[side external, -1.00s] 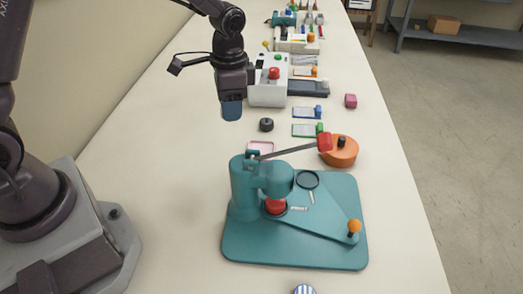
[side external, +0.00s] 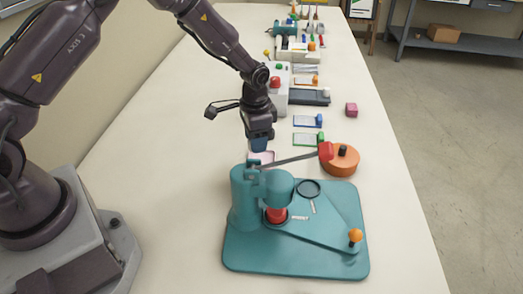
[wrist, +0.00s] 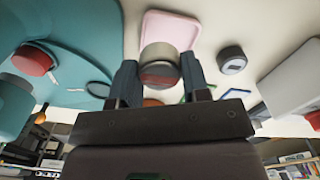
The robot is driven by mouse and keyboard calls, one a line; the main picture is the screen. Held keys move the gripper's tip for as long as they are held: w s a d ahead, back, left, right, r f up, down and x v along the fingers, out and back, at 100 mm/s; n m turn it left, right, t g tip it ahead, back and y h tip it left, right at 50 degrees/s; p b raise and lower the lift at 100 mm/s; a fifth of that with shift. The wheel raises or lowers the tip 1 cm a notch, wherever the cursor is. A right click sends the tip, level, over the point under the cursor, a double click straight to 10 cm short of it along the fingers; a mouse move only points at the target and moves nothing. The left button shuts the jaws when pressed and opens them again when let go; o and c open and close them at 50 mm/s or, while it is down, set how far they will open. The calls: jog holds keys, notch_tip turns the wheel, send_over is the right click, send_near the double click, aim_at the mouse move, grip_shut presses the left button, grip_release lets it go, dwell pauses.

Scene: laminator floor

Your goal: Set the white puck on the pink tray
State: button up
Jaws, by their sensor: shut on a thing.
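The white puck (wrist: 160,53) is between the two fingers of my gripper (wrist: 160,79) in the wrist view, looking greyish in shadow. My gripper is shut on it. The pink tray (wrist: 176,28) is just beyond the puck in the wrist view, and the puck overlaps its near edge there. In the side view my gripper (side external: 259,146) points down over the pink tray (side external: 267,157), which is partly hidden behind the fingers and the teal press. The puck cannot be made out in the side view. I cannot tell its exact height above the tray.
A dark puck (wrist: 232,60) lies beside the tray. Open table lies left.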

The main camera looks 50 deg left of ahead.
jog(key=shift+w+f, duration=0.8)
jog(key=shift+f, duration=0.25)
jog(key=shift+w+f, duration=0.1)
jog(key=shift+f, duration=1.45)
jog(key=o, duration=1)
jog(key=shift+f, duration=0.15)
notch_tip(320, 180, up, 12)
jog(key=shift+r, duration=0.25)
